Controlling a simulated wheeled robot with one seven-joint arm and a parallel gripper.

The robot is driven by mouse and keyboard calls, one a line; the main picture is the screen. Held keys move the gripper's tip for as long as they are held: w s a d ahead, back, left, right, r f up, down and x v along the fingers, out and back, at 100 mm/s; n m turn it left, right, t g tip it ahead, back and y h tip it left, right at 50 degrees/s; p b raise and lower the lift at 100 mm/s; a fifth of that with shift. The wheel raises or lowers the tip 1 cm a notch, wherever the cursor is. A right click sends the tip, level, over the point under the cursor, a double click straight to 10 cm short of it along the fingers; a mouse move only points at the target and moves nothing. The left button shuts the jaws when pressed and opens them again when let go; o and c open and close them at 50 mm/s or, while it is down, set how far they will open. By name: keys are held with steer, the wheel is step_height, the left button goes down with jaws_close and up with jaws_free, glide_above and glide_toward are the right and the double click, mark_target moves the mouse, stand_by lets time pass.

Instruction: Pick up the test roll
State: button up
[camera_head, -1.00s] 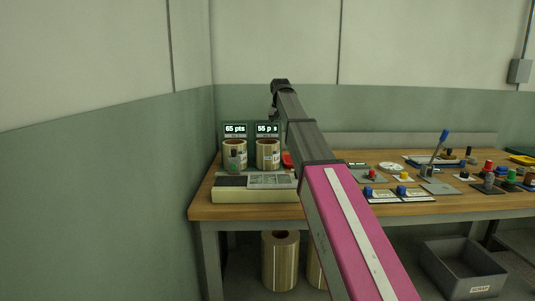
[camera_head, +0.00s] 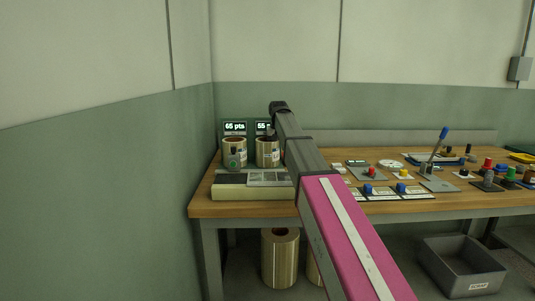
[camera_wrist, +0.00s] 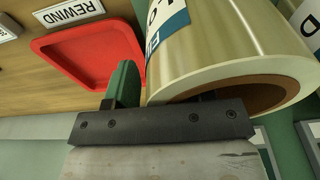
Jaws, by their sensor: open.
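Two cream rolls with brown cores stand upright at the left of the bench, a left roll (camera_head: 235,153) and a right roll (camera_head: 268,152). I cannot tell which is the test roll. My gripper (camera_wrist: 165,95) is open at the right roll, which fills the upper right of the wrist view (camera_wrist: 225,50). One green finger is beside the roll's outer wall. The other finger is mostly hidden at the core opening, and I cannot tell how deep it reaches. A blue and white label on this roll is partly cut off.
A red tray (camera_wrist: 80,50) and a REWIND label (camera_wrist: 68,12) lie beside the right roll. Behind the rolls are displays, one reading 65 pts (camera_head: 235,127). Buttons and a blue-handled lever (camera_head: 441,140) are at the right. A grey bin (camera_head: 460,268) stands on the floor.

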jaws_close()
